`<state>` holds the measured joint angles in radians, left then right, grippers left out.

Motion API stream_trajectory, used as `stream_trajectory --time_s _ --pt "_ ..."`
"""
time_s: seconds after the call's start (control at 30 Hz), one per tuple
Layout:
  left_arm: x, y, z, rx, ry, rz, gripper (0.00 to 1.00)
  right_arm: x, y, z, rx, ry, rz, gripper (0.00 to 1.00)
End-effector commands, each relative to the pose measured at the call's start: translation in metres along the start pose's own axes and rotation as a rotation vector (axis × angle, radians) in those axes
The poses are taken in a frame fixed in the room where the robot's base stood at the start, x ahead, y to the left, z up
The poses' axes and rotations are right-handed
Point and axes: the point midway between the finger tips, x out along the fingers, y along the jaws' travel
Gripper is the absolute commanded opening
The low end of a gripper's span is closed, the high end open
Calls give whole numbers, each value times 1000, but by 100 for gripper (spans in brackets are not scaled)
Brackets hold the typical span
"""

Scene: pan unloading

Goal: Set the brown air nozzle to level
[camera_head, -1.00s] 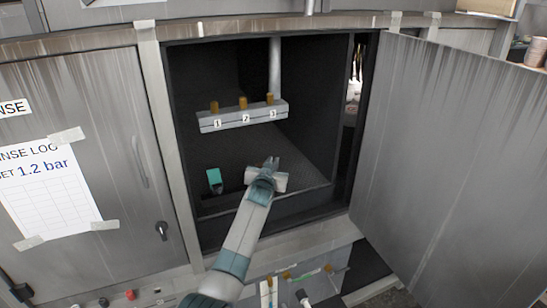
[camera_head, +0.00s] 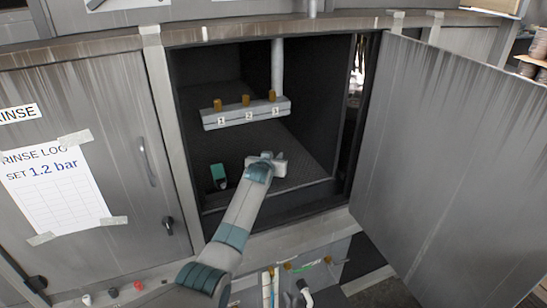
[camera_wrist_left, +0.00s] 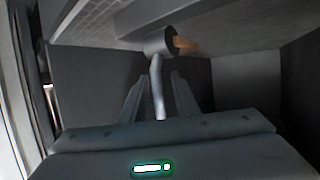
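Several brown nozzles show. Three stand on top of a pale bar inside the open chamber in the head view: one at label 1 (camera_head: 217,104), one at label 2 (camera_head: 245,100) and one at label 3 (camera_head: 272,95). In the left wrist view a brown nozzle (camera_wrist_left: 187,46) points sideways from a dark ring on a grey fitting, with a pale curved pipe below it. I cannot tell which nozzle this is. My left gripper (camera_head: 266,156) is inside the chamber, below the bar. Its fingers (camera_wrist_left: 160,98) are apart, with the pipe visible between them. My right gripper is out of view.
The chamber door (camera_head: 455,165) stands open on the right. A teal object (camera_head: 218,174) lies on the chamber floor, left of my gripper. A closed door with a rinse log sheet (camera_head: 55,195) is on the left. Pipes and small brown fittings (camera_head: 288,265) show below the chamber.

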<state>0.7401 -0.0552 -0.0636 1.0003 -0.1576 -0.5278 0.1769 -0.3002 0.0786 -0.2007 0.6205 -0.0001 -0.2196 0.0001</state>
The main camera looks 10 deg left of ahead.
Motion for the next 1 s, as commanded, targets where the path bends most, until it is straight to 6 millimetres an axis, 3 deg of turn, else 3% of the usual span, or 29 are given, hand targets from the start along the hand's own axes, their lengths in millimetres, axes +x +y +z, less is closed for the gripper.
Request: stream_trajectory --time_s 0.47,1.0 --pt "-9 0 1 0 1 0 28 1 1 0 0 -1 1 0" --pt "-64 0 2 0 2 1 28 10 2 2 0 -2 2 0"
